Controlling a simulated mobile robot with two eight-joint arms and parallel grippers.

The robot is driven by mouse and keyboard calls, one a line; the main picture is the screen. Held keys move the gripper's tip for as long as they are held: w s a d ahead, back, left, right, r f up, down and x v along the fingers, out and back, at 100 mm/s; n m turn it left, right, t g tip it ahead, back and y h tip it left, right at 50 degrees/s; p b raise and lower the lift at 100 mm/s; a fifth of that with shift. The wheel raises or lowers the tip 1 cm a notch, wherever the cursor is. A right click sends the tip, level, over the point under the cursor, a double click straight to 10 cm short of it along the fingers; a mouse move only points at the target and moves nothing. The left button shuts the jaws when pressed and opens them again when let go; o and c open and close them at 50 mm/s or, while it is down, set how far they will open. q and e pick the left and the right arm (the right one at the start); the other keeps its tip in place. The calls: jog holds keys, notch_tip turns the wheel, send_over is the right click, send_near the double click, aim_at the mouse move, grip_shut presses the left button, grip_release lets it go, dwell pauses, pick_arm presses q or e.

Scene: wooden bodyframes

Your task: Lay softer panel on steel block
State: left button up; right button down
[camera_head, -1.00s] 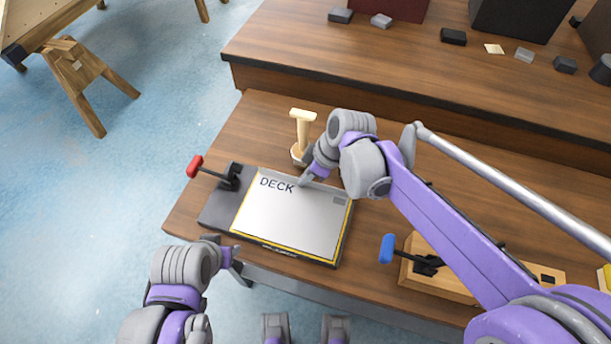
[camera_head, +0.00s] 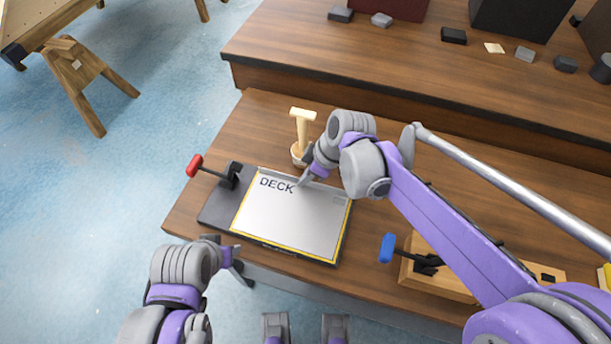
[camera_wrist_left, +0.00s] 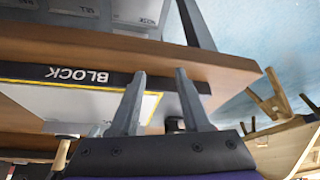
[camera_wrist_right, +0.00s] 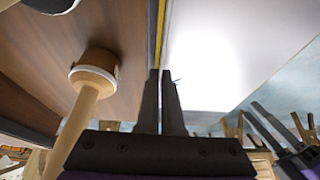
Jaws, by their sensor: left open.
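The steel block (camera_head: 206,212) is a dark slab on the bench with a pale, yellow-edged top marked DECK (camera_head: 290,222). Its front edge reads BLOCK in the left wrist view (camera_wrist_left: 78,75). I cannot make out a separate softer panel. My right gripper (camera_head: 302,183) is at the far edge of the pale top.
A wooden-handled tool (camera_head: 302,128) stands upright behind the block. A red-handled clamp (camera_head: 228,178) is at its left, a blue-handled clamp (camera_head: 425,262) on a wooden base at its right. Several small blocks (camera_head: 453,36) lie on the back shelf. Bench left of the tool is clear.

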jog(key=c, duration=1)
grip_release()
jog(key=shift+o, duration=0.2)
jog(key=o, duration=0.5)
jog(key=shift+r, duration=0.15)
jog(key=shift+r+p, duration=2.55)
jog(key=shift+r, duration=0.85)
jog(key=shift+f, duration=0.1)
